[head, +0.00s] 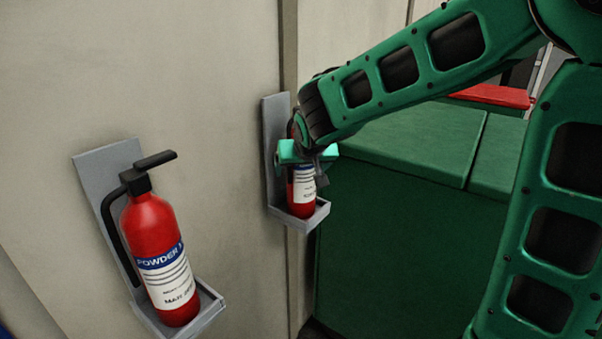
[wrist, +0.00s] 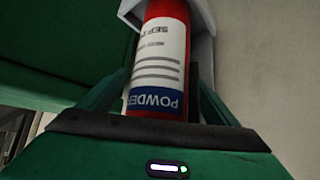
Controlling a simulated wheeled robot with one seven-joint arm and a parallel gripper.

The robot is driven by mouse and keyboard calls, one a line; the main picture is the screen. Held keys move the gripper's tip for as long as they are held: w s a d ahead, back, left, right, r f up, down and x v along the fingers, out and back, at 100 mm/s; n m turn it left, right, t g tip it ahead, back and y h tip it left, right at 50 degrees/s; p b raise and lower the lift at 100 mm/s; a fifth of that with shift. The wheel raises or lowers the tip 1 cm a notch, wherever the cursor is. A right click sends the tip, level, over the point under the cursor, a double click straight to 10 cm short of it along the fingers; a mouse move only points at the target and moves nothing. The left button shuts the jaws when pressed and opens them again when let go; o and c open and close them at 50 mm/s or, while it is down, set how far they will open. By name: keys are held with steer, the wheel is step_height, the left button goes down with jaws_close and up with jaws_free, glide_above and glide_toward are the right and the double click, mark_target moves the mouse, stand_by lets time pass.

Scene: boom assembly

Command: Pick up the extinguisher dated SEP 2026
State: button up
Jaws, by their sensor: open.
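Two red extinguishers hang in grey wall brackets. The farther extinguisher (head: 303,190) has my gripper (head: 308,153) at its upper part, which my arm largely hides. In the wrist view this extinguisher (wrist: 160,70) appears upside down; its label shows POWDER and a date starting SEP, with the year cut off or unclear. My open fingers stand on either side of it; I cannot tell whether they touch it. The nearer extinguisher (head: 155,235) stands upright at the left, its label reading POWDER and a date that looks like MAR, and nothing touches it.
The brackets are a near one (head: 95,170) and a far one (head: 273,125), both on the pale wall (head: 210,70). A green box-like unit (head: 400,240) stands right beside the far bracket. A red item (head: 490,96) lies behind my arm.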

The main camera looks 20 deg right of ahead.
steer(key=c, duration=2)
steer(key=shift+w+r, duration=0.1)
steer(key=shift+w, duration=0.05)
jaws_close()
steer(key=shift+r, duration=0.15)
